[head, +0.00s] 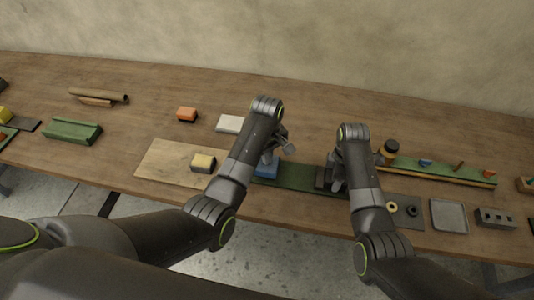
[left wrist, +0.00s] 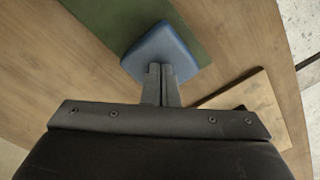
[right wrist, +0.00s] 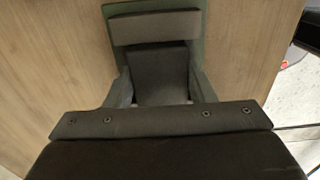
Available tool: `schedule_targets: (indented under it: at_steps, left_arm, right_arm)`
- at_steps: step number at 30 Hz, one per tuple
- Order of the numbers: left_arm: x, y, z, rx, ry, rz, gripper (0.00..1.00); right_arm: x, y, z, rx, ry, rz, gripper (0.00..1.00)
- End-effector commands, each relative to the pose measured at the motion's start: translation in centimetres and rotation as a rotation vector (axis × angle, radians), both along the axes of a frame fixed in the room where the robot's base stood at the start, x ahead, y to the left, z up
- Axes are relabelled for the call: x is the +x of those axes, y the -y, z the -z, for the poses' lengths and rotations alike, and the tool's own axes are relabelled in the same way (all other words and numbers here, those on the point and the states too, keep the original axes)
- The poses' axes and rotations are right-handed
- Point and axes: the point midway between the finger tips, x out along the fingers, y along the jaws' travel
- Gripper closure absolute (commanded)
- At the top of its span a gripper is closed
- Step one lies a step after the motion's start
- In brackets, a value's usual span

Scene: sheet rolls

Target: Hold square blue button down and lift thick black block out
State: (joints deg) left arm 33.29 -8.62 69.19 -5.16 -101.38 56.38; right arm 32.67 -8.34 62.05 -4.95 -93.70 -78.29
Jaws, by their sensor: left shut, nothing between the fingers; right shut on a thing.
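The square blue button (head: 267,169) is at the left end of a dark green board (head: 293,178). It also shows in the left wrist view (left wrist: 163,48). My left gripper (left wrist: 160,72) is shut and empty, its fingertips over the button's edge, seemingly touching it. My right gripper (right wrist: 160,95) is shut on a thick black block (right wrist: 160,72); a finger lies on each side. The block shows in the head view (head: 321,177) at the right part of the board, partly hidden by the arm. I cannot tell whether it is clear of the board.
A dark crossbar (right wrist: 155,27) lies beside the block on the board. A light wooden board (head: 165,168) with a yellow-topped block (head: 203,162) is to the left. A white block (head: 229,124) is behind. A long green rack (head: 440,172) and grey tray (head: 449,215) are to the right.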

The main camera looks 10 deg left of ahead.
Motion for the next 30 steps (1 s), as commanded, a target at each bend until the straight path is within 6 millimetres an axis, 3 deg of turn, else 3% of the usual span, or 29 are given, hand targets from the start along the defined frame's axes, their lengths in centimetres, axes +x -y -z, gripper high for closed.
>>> schedule_targets:
  at_steps: [16,30]
  left_arm:
    - [-0.1,0.0,1.9,0.0,-0.004,-0.001,1.0]
    - [-0.2,0.0,2.0,0.0,-0.007,-0.001,1.0]
  right_arm:
    - [0.0,0.0,-0.1,0.0,0.001,0.0,0.76]
    - [0.1,0.0,-2.4,-0.001,0.003,0.0,0.76]
